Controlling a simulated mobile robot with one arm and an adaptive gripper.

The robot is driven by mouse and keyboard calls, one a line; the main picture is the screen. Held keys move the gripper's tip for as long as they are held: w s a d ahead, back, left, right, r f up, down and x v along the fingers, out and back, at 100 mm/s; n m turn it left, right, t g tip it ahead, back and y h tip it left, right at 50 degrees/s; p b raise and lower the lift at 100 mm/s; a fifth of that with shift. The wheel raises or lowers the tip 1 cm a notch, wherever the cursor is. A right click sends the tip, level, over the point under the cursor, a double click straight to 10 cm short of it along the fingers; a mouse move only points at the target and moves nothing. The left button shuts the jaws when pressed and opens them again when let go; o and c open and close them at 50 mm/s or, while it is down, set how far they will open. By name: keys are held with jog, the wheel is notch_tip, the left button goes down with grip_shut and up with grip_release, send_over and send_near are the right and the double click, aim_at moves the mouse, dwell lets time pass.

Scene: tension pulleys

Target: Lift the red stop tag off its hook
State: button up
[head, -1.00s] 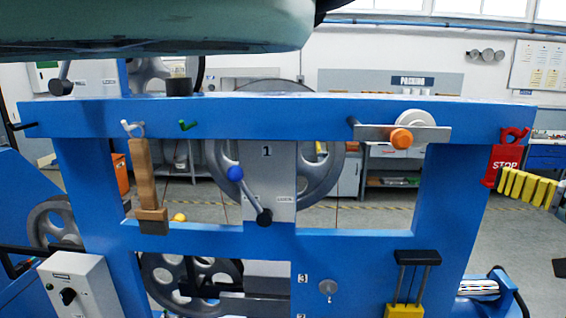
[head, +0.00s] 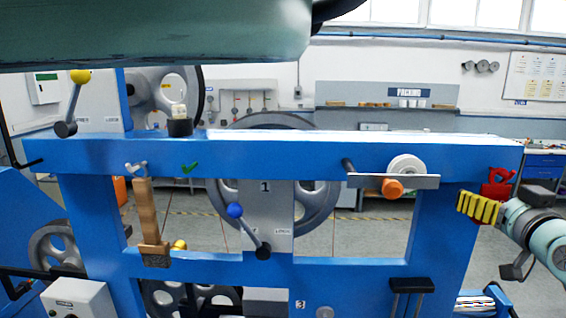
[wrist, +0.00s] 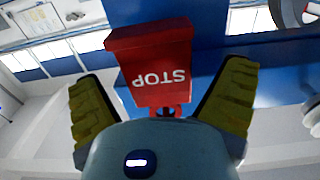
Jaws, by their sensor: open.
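The red stop tag (head: 497,189) hangs at the right end of the blue frame in the head view, largely hidden behind my gripper's yellow fingers. In the wrist view the tag (wrist: 160,72) shows STOP upside down, with its red looped end near my gripper's body. My gripper (head: 478,207) reaches in from the right in front of the tag. In the wrist view my gripper (wrist: 163,85) is open, one finger on each side of the tag, with gaps visible on both sides. The hook is not clearly visible.
The blue frame (head: 300,158) stands behind the tag. An orange knob (head: 393,187) and a white roller (head: 406,165) are to the left. A wooden-handled tool (head: 147,215) hangs at the far left. A black-topped part (head: 410,285) sits lower down.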

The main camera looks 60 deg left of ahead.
aim_at(498, 188)
jog(key=c, duration=1.3)
jog(key=shift+r, duration=0.45)
jog(key=shift+s+d+b, duration=0.2)
jog(key=shift+d+b, duration=0.15)
jog(key=shift+s+d+r, duration=0.1)
jog(key=shift+s+d, duration=0.05)
jog(key=shift+d, duration=0.05)
jog(key=shift+s+d+r, duration=0.35)
jog(key=shift+d+r, duration=0.1)
jog(key=shift+r, duration=0.05)
dwell(0.5)
jog(key=shift+s+d+r+b, duration=0.1)
jog(key=shift+s+d+b, duration=0.15)
jog(key=shift+d+b, duration=0.1)
